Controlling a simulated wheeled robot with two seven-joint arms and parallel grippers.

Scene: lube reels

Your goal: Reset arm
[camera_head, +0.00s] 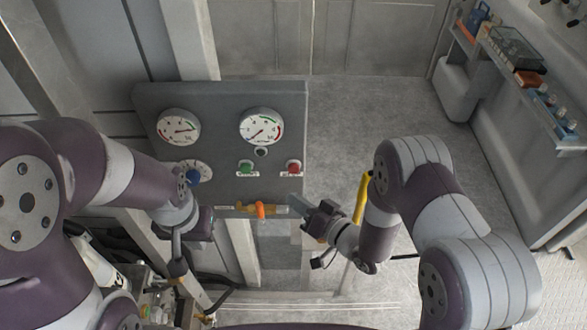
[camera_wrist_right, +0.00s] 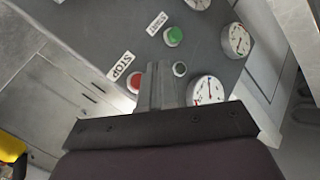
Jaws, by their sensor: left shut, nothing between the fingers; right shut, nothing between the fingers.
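My right gripper (camera_head: 299,203) is shut and empty in the head view, just below and right of the panel's red button. In the right wrist view its closed fingers (camera_wrist_right: 154,82) point at the panel, between the red button and a gauge.
The grey panel (camera_head: 222,100) bears two gauges, a blue knob (camera_head: 193,176), a green button (camera_head: 246,167) and a red button (camera_head: 293,167). An orange-handled valve (camera_head: 260,210) sits at its lower edge. A yellow bar (camera_head: 362,196) stands beside my right arm. Open floor lies behind it.

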